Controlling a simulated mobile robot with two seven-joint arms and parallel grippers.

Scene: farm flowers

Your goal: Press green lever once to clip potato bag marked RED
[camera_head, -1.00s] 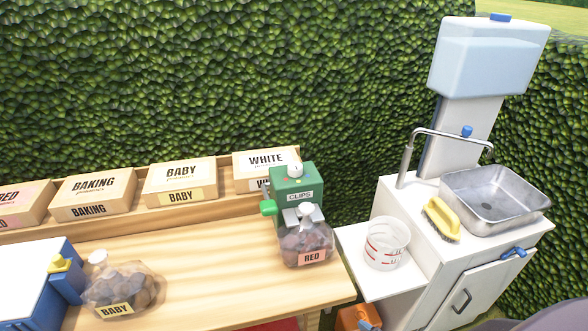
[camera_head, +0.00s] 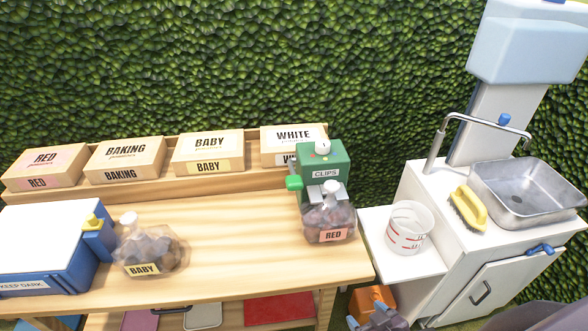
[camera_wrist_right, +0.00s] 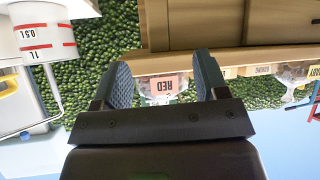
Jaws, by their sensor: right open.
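The green CLIPS machine (camera_head: 322,157) stands at the right end of the wooden table. Its green lever (camera_head: 294,183) sticks out on the left side. The potato bag marked RED (camera_head: 330,222) stands upright at the machine's front, its gathered neck at the grey clip part. My right gripper (camera_head: 378,320) is low at the bottom edge, below and right of the bag. In the wrist view, which looks upside down, my right gripper (camera_wrist_right: 164,84) is open and empty, with the RED bag (camera_wrist_right: 160,88) beyond and between its fingers. My left gripper is out of view.
Several potato boxes (camera_head: 124,160) line the back shelf. A measuring cup (camera_head: 408,227) and sink unit (camera_head: 530,190) stand at right. The table's middle (camera_head: 235,235) is clear.

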